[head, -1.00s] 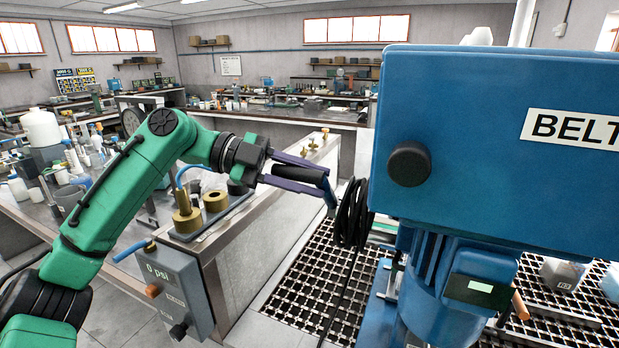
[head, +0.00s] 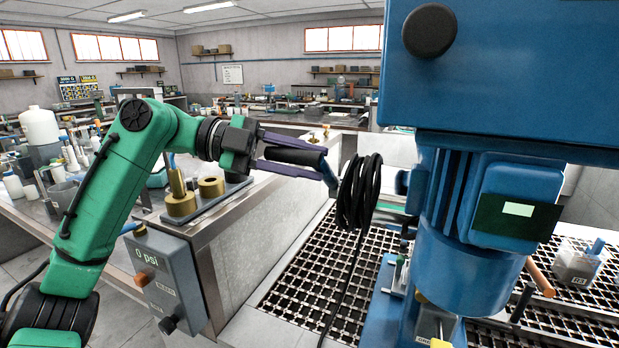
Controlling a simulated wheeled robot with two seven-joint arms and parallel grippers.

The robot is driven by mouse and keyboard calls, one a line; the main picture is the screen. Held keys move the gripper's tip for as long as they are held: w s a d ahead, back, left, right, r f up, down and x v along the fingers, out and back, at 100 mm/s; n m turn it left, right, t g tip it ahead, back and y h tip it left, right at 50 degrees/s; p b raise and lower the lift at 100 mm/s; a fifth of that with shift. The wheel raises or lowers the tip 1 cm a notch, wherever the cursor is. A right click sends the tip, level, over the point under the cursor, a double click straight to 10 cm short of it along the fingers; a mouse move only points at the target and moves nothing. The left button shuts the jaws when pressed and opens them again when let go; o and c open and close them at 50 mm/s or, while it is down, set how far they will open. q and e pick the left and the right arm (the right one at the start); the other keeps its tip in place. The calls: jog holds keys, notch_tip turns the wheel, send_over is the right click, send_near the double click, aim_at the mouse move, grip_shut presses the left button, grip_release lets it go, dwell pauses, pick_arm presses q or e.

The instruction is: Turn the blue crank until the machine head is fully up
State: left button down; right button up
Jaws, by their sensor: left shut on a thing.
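The blue crank (head: 332,182) shows as a short blue arm at the left of the machine, partly hidden by a black cable coil. Its black handle (head: 295,157) lies between the purple fingers of my left gripper (head: 300,157), which is shut on it. The machine head is a large blue housing (head: 520,75) at the upper right, cut off by the picture's top and right edges. A blue motor (head: 475,255) is below it. My right gripper is not in view.
The black cable coil (head: 360,195) hangs just right of my left gripper. A grey pressure box (head: 170,280) reading 0 psi and brass weights (head: 180,203) are near my left forearm. A dark grating (head: 315,275) lies below.

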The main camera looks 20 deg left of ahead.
pick_arm(q)
jog(key=s+f+m+b, duration=0.1)
jog(key=b, duration=0.2)
jog(key=f+m+t+h+b, duration=0.1)
jog(key=f+b, duration=0.1)
jog(key=b, duration=0.2)
jog(key=s+f+m+b, duration=0.1)
jog(key=m+b, duration=0.1)
jog(key=b, duration=0.2)
jog(key=shift+s+a+f, duration=0.15)
jog(key=shift+s+f, duration=0.15)
jog(key=shift+f, duration=0.1)
jog(key=c, duration=0.8)
grip_release()
jog(key=shift+o, duration=0.7)
jog(key=shift+w+f, duration=0.1)
jog(key=shift+w, duration=0.05)
jog(key=f+b+v, duration=0.1)
jog(key=v, duration=1.3)
jog(key=shift+a+r+b, duration=0.2)
jog(key=shift+a+b, duration=0.15)
